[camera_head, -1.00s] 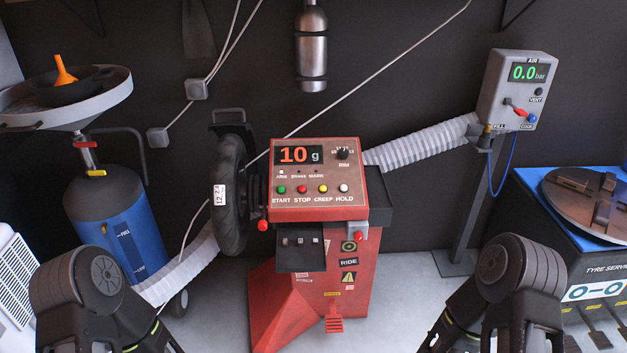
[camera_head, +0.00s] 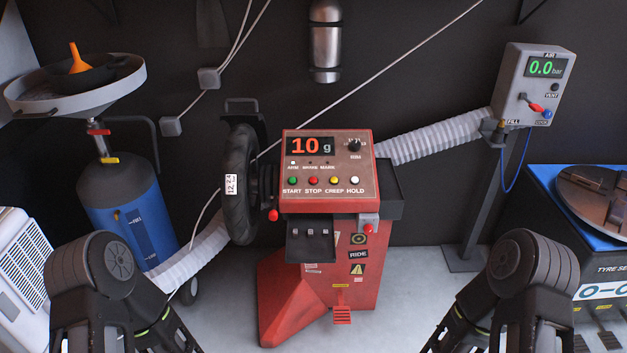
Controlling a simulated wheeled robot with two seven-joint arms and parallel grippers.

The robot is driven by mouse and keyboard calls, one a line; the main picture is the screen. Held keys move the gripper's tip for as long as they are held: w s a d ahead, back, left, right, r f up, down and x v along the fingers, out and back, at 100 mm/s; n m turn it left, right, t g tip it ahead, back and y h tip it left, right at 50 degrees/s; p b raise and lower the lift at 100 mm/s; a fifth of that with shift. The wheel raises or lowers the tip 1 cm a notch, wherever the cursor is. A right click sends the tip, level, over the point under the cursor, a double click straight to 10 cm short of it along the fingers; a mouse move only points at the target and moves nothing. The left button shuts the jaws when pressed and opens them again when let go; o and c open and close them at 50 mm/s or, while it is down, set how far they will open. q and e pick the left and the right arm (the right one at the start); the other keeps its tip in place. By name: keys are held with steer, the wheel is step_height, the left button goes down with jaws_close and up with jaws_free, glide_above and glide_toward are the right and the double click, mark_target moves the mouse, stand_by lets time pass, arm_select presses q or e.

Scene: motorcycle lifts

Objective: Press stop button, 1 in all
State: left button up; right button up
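The red wheel-balancer machine (camera_head: 345,262) stands in the middle of the view. Its sloped panel has a display (camera_head: 310,147) reading "10 g". Below it is a row of buttons: green START (camera_head: 292,181), red STOP (camera_head: 313,181), yellow CREEP (camera_head: 334,181) and white HOLD (camera_head: 355,181). The STOP button is unobstructed. My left arm shows at the lower left and my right arm at the lower right, both well apart from the machine. Neither arm's gripper fingers are visible; they are below the picture's edge.
A tyre (camera_head: 240,185) is mounted at the machine's left side. A blue drain tank (camera_head: 130,215) stands left, and an air gauge post (camera_head: 535,85) reading "0.0 bar" stands right. A blue tyre-changer table (camera_head: 545,180) is at far right. Grey floor lies in front of the machine.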

jaws_close()
stand_by(1.4)
